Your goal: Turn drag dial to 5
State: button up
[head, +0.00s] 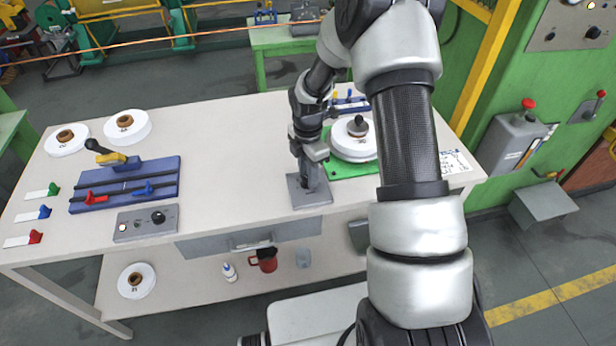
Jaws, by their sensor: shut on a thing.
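My gripper (313,153) is at the top of a small grey post stand (311,192) near the middle of the table's front edge. It is shut on a part at the top of this post, which seems to be the drag dial. The fingers and wrist hide that part, so its pointer and scale cannot be read. The stand has a square base plate and is upright on the table.
A grey box with a black knob (158,217) is at the table's front left. A blue fixture (124,185) and two white spools (127,126) lie behind it. A white spool with a black top (353,145) sits on a green plate (345,171) right of my gripper. The centre-left tabletop (235,150) is clear.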

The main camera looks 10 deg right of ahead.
jog(key=m+b, duration=0.2)
jog(key=m, duration=0.5)
jog(key=shift+b, duration=0.4)
jog(key=m+b, duration=0.1)
jog(key=m, duration=0.3)
jog(key=m+b, duration=0.1)
jog(key=m, duration=0.2)
jog(key=shift+m, duration=0.3)
jog(key=m+b, duration=0.1)
jog(key=m, duration=0.4)
jog(key=shift+m, duration=0.3)
jog(key=m, duration=0.5)
jog(key=shift+m, duration=0.4)
jog(key=o, duration=1.1)
jog(key=shift+c, duration=0.2)
